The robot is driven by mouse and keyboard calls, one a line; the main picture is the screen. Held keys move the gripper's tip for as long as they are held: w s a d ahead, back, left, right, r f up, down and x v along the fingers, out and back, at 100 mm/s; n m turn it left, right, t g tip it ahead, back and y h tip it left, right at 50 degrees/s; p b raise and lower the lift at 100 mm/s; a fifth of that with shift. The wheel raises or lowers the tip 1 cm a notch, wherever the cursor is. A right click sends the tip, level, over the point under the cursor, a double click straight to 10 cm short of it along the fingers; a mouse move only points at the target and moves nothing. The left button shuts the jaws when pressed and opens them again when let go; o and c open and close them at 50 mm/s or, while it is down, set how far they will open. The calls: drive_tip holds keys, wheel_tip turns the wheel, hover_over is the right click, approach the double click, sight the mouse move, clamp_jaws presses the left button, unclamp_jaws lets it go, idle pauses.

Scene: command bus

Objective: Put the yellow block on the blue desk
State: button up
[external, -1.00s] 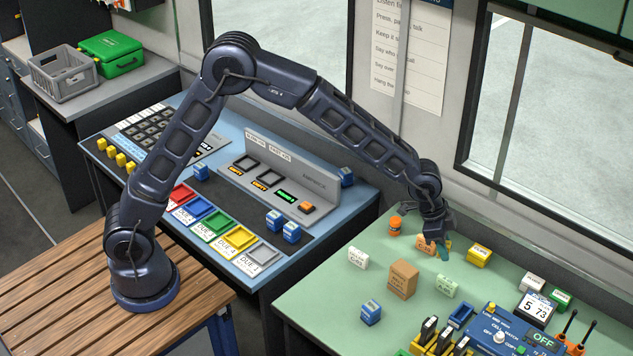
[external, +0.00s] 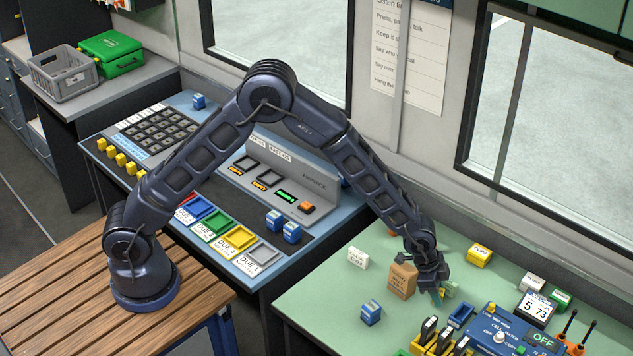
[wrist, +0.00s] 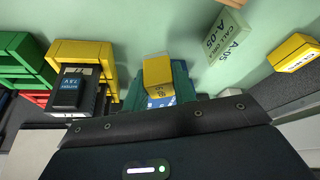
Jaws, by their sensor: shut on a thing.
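My gripper (external: 437,292) is low over the green desk (external: 330,292), to the right of a brown box. In the wrist view, a yellow block (wrist: 158,71) with dark print is between the teal fingers (wrist: 157,88), which are shut on it. A blue and white labelled thing shows just below it. In the external view the fingers and arm hide the held block. Another yellow block (external: 479,256) with a white label stands on the green desk, and it also shows at the right of the wrist view (wrist: 297,52). The blue desk (external: 335,215) is on the left, beyond the green desk.
The brown box (external: 402,281) and a pale green block (wrist: 228,38) stand close to the gripper. A blue block (external: 370,313) is nearer the front. Battery holders (external: 432,335) and a blue console (external: 505,335) fill the front right. Coloured trays (external: 238,238) and a grey panel occupy the blue desk.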

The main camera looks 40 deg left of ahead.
sight(433, 314)
drive_tip(key=shift+f, duration=2.6)
drive_tip(key=shift+f, duration=0.15)
drive_tip(key=o, duration=1)
